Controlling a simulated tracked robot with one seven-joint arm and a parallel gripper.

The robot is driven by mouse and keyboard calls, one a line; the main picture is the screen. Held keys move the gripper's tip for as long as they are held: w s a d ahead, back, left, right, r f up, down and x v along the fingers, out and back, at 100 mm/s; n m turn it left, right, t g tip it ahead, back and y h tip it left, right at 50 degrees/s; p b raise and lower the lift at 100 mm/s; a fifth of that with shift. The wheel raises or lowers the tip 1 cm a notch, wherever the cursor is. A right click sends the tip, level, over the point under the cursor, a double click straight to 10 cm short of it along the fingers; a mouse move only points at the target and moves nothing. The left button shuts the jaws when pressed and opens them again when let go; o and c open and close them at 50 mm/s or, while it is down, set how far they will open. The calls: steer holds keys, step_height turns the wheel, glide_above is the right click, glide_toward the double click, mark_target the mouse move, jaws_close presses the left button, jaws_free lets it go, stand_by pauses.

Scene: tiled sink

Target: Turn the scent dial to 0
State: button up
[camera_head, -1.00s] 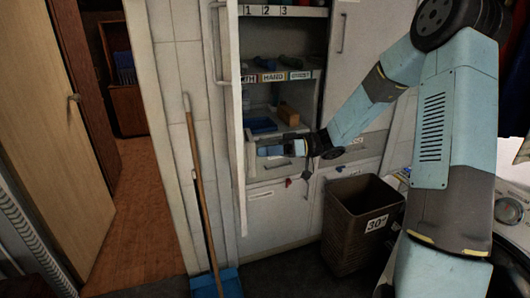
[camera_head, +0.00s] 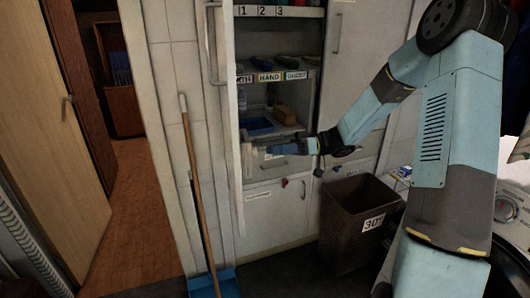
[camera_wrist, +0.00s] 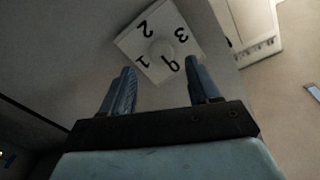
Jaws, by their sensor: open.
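In the wrist view a white square plate with a round dial (camera_wrist: 160,51) in its middle is seen turned round. It bears the figures 1, 2 and 3 and a fourth mark like a 0 or 9 nearest my right finger. No pointer on the dial can be made out. My gripper (camera_wrist: 161,64) is open, its two blue fingers apart on either side of the dial's lower part, with nothing between them. Whether they touch the plate cannot be told. In the head view my gripper (camera_head: 282,149) reaches left to the open cabinet, near the inner side of its door; the dial is not clear there.
The open cabinet door (camera_head: 237,130) stands left of my gripper. A shelf with a blue tray (camera_head: 257,125) lies behind it. A brown bin (camera_head: 352,235) stands below my arm.

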steer(key=w+d, duration=0.1)
steer(key=d, duration=0.7)
steer(key=shift+w+d, duration=0.25)
steer(key=shift+d, duration=0.1)
steer(key=shift+s+a, duration=0.1)
